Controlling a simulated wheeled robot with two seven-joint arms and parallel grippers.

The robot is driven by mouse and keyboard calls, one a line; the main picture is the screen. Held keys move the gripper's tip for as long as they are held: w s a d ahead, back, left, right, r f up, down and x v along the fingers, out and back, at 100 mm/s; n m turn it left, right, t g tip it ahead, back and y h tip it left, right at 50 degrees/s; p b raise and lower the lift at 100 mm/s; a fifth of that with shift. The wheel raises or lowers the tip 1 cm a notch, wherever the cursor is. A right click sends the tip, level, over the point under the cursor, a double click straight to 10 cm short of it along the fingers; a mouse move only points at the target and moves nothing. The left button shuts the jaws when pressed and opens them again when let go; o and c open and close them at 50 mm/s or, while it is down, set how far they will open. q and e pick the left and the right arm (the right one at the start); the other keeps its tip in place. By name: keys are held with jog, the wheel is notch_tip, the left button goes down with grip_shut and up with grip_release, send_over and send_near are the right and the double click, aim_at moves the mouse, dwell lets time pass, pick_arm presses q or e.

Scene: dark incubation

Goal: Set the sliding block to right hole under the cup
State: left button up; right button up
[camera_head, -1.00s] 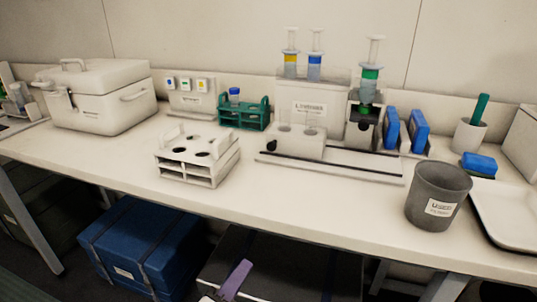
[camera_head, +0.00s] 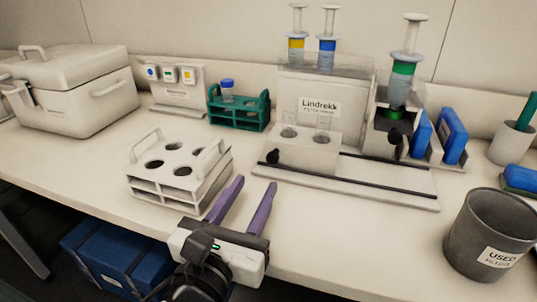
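The white sliding block (camera_head: 307,150) sits on the rail base (camera_head: 355,174) in front of the Lindrekk stand (camera_head: 320,85), toward the base's left end. It holds two clear cups (camera_head: 289,128) and has a black knob (camera_head: 272,156) at its lower left. To its right, a green-banded syringe (camera_head: 404,72) stands upright in a holder with a dark slot. My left gripper (camera_head: 246,187) is open and empty, its purple fingers apart, over the table's front edge, in front of and left of the block. My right gripper is not in view.
A white tube rack (camera_head: 180,188) stands just left of my gripper. A green rack (camera_head: 240,113) with a blue-capped tube is behind it. A grey USED bin (camera_head: 468,250) stands at front right. Blue-ended filter boxes (camera_head: 452,137) stand right of the syringe. The table before the rail is clear.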

aim_at(272, 159)
pick_arm(q)
jog(key=x, duration=0.8)
jog(key=shift+w+d+b, duration=0.2)
jog(key=shift+w+b, duration=0.05)
jog(key=shift+b, duration=0.1)
grip_shut()
